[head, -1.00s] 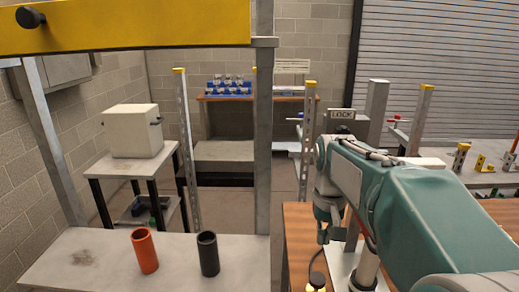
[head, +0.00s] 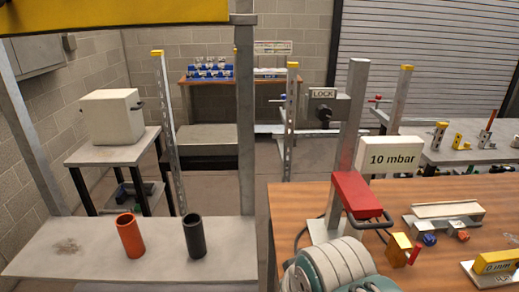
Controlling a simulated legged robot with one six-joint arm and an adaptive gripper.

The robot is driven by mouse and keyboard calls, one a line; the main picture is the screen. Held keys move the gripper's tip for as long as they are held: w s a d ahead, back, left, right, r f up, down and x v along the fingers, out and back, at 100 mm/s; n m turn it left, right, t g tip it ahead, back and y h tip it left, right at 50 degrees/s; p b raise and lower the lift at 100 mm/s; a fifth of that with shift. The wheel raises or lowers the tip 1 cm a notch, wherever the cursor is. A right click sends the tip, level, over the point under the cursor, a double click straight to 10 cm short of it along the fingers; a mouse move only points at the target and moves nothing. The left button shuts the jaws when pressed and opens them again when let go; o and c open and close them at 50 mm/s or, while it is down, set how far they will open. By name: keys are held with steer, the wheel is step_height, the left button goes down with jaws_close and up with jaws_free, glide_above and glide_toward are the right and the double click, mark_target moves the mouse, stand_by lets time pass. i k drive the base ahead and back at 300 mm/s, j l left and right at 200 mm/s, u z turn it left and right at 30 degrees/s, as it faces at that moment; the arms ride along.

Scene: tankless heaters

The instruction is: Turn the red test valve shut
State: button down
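Another small red handle (head: 377,99) shows on the equipment farther back. I cannot tell which red part is the test valve or how far it is turned. Part of my own arm shows at the bottom middle; the fingers of my gripper are not in view.
A 10 mbar sign (head: 393,157) stands behind the red block. Blue knobs, a 0 mm gauge block (head: 497,261) and a cable are on the wooden table (head: 300,195). At left, an orange cup (head: 130,236) and a black cup (head: 194,235) stand on a grey bench.

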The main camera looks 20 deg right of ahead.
mark_target(411, 258)
steer(key=k+l+z, duration=0.15)
steer(key=z, duration=0.2)
steer(key=l+z, duration=0.3)
steer(key=k+l+z, duration=0.1)
steer(key=l+z, duration=0.25)
steer(key=i+l, duration=0.45)
steer(key=l+z, duration=0.05)
steer(key=l, duration=0.05)
